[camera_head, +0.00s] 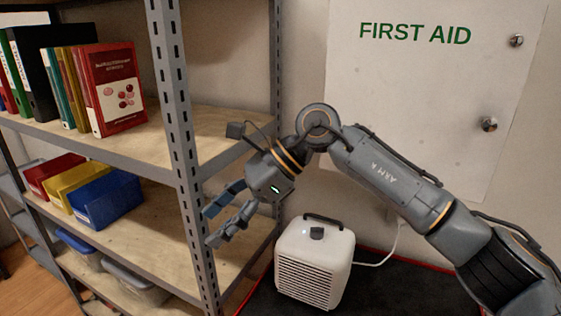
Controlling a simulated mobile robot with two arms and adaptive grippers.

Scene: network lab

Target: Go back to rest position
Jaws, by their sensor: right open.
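My left gripper is not in view.
A metal shelf unit (183,120) holds several books (113,90) above and red, yellow and blue bins (106,196) below. A white heater-like box (314,262) stands below my right arm, with a white cable. A FIRST AID cabinet (425,90) hangs behind the arm.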

